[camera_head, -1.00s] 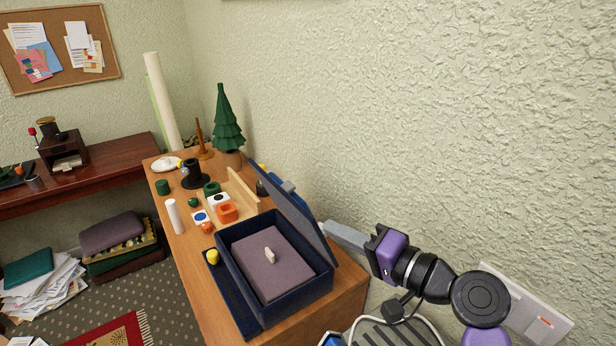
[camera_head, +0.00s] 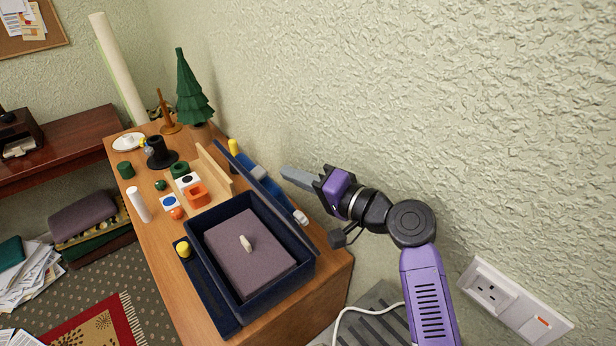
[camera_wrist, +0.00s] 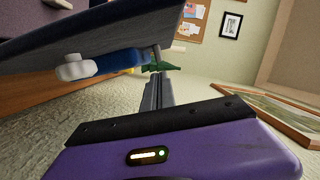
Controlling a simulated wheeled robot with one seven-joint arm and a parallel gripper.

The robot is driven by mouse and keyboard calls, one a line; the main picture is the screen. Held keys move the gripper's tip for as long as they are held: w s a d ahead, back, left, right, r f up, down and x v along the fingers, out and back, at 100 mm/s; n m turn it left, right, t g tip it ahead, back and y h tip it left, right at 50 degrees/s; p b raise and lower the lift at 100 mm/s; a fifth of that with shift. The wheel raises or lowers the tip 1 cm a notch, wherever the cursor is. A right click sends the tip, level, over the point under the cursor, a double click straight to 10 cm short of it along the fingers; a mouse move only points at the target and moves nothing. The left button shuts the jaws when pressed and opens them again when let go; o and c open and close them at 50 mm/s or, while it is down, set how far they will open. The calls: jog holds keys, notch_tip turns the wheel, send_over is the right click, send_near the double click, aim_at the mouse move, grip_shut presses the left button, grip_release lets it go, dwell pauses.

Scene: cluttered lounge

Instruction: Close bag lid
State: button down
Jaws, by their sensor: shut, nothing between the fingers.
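The bag is a dark blue box-like case (camera_head: 304,276) on the wooden table. Its lid (camera_head: 276,212) stands raised along the wall side and shows nearly edge-on. A blue handle with pale ends (camera_head: 258,172) is on the lid's outer side. Inside the case is a mauve panel (camera_head: 235,265) with a pale knob. My gripper (camera_head: 284,172) is shut and empty, between the lid and the wall, near the handle. In the wrist view my shut fingers (camera_wrist: 158,88) point past the dark lid (camera_wrist: 100,32) and handle (camera_wrist: 118,62); whether they touch is unclear.
A navy strip (camera_head: 207,292) with a yellow knob lies along the case's left side. Several small items, a wooden ledge (camera_head: 213,166), a black stand (camera_head: 160,157) and a green tree ornament (camera_head: 190,95) are farther back. The textured wall is close on the right.

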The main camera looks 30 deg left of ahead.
jog(key=shift+w+a+f, duration=0.1)
jog(key=shift+w+a, duration=0.05)
jog(key=shift+a, duration=0.8)
jog(key=shift+w+a+f, duration=0.1)
jog(key=shift+w+a, duration=0.05)
jog(key=shift+a, duration=0.8)
jog(key=shift+s+a, duration=0.1)
jog(key=shift+s, duration=0.05)
